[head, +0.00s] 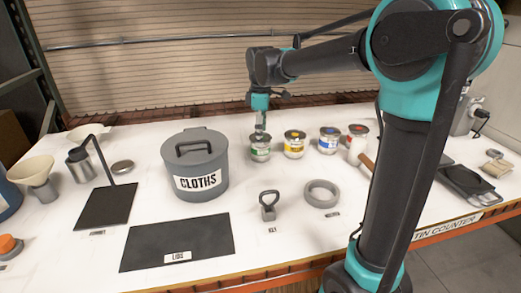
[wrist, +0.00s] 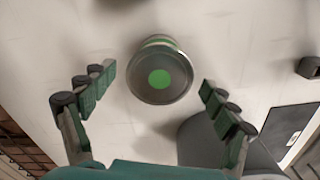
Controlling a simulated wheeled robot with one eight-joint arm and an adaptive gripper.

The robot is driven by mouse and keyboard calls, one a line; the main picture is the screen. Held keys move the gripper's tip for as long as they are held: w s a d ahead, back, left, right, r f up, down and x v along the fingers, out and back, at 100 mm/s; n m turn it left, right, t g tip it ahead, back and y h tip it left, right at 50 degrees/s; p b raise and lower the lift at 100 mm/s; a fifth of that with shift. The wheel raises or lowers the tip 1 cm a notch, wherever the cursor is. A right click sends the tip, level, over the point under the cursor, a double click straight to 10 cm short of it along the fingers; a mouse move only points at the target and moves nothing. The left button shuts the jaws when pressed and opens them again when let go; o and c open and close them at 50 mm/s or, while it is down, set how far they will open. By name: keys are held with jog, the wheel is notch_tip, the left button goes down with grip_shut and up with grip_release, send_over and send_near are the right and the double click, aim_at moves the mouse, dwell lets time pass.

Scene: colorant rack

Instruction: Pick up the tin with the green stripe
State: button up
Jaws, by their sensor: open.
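The tin with the green stripe (head: 260,149) stands upright on the white counter, at the left end of a row of tins. In the wrist view its grey lid with a green dot (wrist: 161,79) faces the camera. My gripper (head: 260,136) is above this tin in the head view. In the wrist view its two fingers (wrist: 156,82) are spread wide, one on each side of the tin, and empty. The tin appears ahead of and between the fingertips, with no contact visible.
Tins with yellow (head: 294,145), blue (head: 328,141) and red (head: 357,139) stripes stand to the right. A grey CLOTHS bin (head: 196,182) stands close on the left.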

aim_at(260, 149)
jog(key=shift+f, duration=3.05)
jog(key=c, duration=1.4)
